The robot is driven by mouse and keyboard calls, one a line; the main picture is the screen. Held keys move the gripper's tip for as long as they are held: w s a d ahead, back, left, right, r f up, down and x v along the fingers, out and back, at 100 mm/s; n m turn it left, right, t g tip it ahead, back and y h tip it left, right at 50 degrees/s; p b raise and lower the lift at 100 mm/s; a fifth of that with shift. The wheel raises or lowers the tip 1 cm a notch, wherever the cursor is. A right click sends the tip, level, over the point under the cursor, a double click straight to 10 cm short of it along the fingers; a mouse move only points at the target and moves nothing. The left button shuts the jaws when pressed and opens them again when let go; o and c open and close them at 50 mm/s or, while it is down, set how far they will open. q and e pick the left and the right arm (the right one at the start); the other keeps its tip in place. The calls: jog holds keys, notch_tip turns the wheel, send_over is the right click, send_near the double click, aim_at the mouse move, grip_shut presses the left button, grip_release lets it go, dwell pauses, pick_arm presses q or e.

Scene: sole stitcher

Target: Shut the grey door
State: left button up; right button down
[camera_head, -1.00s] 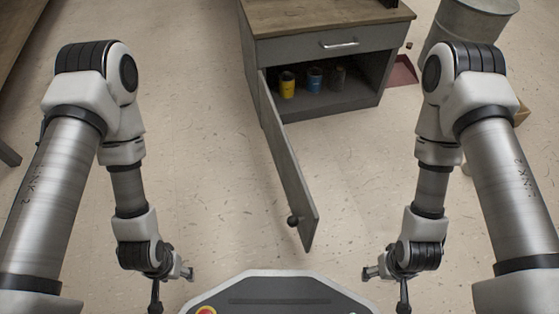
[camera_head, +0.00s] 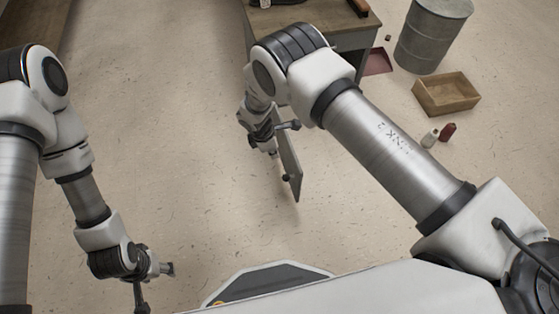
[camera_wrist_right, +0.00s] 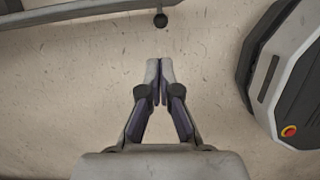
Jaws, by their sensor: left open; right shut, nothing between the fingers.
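The grey door (camera_head: 289,165) stands swung open from the cabinet, a thin panel with a dark round knob (camera_head: 286,177) near its free end. My right arm covers much of the cabinet and the door's hinge side. My right gripper (camera_head: 274,153) is shut and empty, on the left of the door in the head view. In the right wrist view, its closed fingertips (camera_wrist_right: 160,62) point toward the knob (camera_wrist_right: 160,20), with a gap of floor showing between; the door (camera_wrist_right: 70,14) runs along the top. My left gripper (camera_head: 158,277) is open and empty at lower left, far from the door.
The cabinet (camera_head: 352,42) with a wooden top stands behind my right arm. A metal drum (camera_head: 432,38), a wooden box (camera_head: 446,94), a white bottle (camera_head: 429,138) and a red bottle (camera_head: 447,131) stand to the right. The floor left of the door is clear.

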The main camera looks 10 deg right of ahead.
jog(key=d+f+b, duration=0.1)
jog(key=f+b, duration=0.2)
jog(key=b, duration=0.2)
jog(key=d+f+b, duration=0.2)
jog(key=f+b, duration=0.1)
jog(key=b, duration=0.3)
jog(key=w+d+f+b, duration=0.1)
jog(key=d+f+b, duration=0.1)
jog(key=b, duration=0.3)
jog(key=shift+f+b, duration=0.35)
jog(key=shift+f, duration=0.25)
jog(key=shift+d+r+n, duration=0.1)
jog(key=shift+d+n, duration=0.2)
jog(key=shift+d, duration=0.1)
